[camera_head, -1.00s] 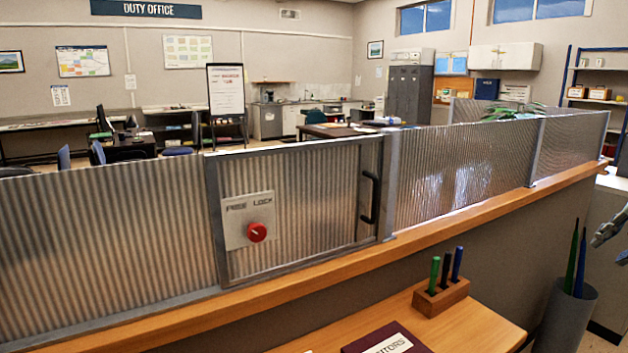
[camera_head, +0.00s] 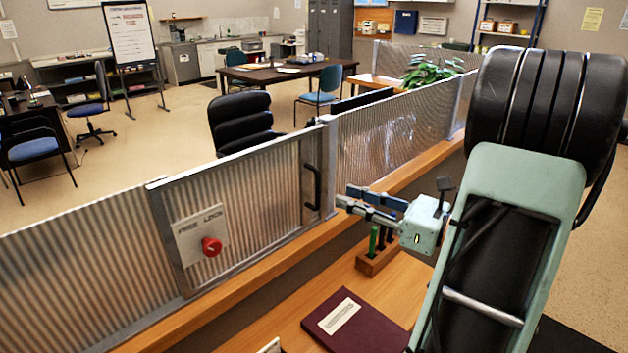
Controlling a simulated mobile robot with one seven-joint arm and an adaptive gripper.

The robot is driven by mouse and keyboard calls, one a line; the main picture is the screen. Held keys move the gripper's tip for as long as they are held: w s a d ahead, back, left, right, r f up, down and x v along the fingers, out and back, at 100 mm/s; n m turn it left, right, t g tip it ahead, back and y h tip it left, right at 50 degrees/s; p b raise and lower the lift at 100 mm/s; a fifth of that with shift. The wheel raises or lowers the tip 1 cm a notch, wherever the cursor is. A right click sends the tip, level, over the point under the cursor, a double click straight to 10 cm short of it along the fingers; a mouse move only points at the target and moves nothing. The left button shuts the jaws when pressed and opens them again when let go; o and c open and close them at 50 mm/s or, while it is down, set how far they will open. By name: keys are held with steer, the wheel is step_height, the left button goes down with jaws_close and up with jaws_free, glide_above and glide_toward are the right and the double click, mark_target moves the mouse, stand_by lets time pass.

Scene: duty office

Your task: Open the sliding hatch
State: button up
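The sliding hatch (camera_head: 245,255) is a corrugated translucent panel in a grey metal frame, standing in the counter screen. It fills its opening, with no gap seen at its right post. A black bar handle (camera_head: 311,187) is upright near its right edge. A red knob (camera_head: 211,246) sits on a plate (camera_head: 196,231) lettered FREE and LOCK; which word it points to is too small to tell. My gripper (camera_head: 346,196) is right of the handle, on the near side of the screen, fingers pointing left. Its fingers look apart and empty, not touching the handle.
A wooden pen block (camera_head: 377,260) stands under my gripper. A dark red visitors book (camera_head: 356,325) lies on the lower desk. A wooden ledge (camera_head: 270,283) runs along the screen's foot. A black chair (camera_head: 240,120) stands behind the screen.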

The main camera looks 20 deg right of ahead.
mark_target(317, 205)
steer(key=p+x, duration=0.1)
steer(key=x, duration=0.7)
steer(key=shift+w+a, duration=0.25)
steer(key=shift+w, duration=0.05)
jaws_close()
